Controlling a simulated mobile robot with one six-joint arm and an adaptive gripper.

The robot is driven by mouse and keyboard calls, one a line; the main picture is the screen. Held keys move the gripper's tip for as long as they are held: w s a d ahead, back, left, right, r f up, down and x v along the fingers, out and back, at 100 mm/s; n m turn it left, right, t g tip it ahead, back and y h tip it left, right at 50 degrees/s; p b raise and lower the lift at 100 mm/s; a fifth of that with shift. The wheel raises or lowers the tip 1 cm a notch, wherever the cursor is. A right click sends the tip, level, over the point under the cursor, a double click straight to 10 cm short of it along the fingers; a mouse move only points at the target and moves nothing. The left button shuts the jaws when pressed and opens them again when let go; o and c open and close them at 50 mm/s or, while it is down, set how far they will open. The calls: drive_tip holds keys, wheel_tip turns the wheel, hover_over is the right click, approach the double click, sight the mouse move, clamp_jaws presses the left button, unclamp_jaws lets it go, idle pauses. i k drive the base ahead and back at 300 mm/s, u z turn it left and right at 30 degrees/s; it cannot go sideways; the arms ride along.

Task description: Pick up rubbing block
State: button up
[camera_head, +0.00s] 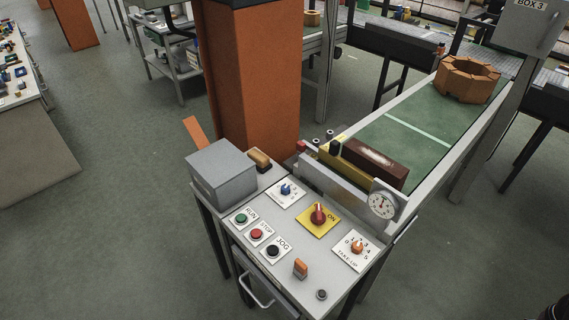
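No label names the rubbing block, and I cannot tell for certain which piece it is. A small tan block (259,158) with a dark lower part sits behind the grey box at the back of the control panel. A small orange piece (300,268) stands at the panel's front edge. A dark brown block (371,160) with a whitish worn patch lies across the near end of the green conveyor, beside a yellow bar (334,158). My gripper is not in view.
The control panel (325,291) carries buttons, knobs and a grey box (221,174). A dial gauge (382,204) stands at its right. An orange pillar (250,85) rises behind. A ring of bricks (466,79) sits farther along the green belt (398,143).

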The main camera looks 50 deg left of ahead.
sight(263, 165)
drive_tip(key=z, duration=1.05)
drive_tip(key=k, duration=1.85)
drive_tip(key=u, duration=1.1)
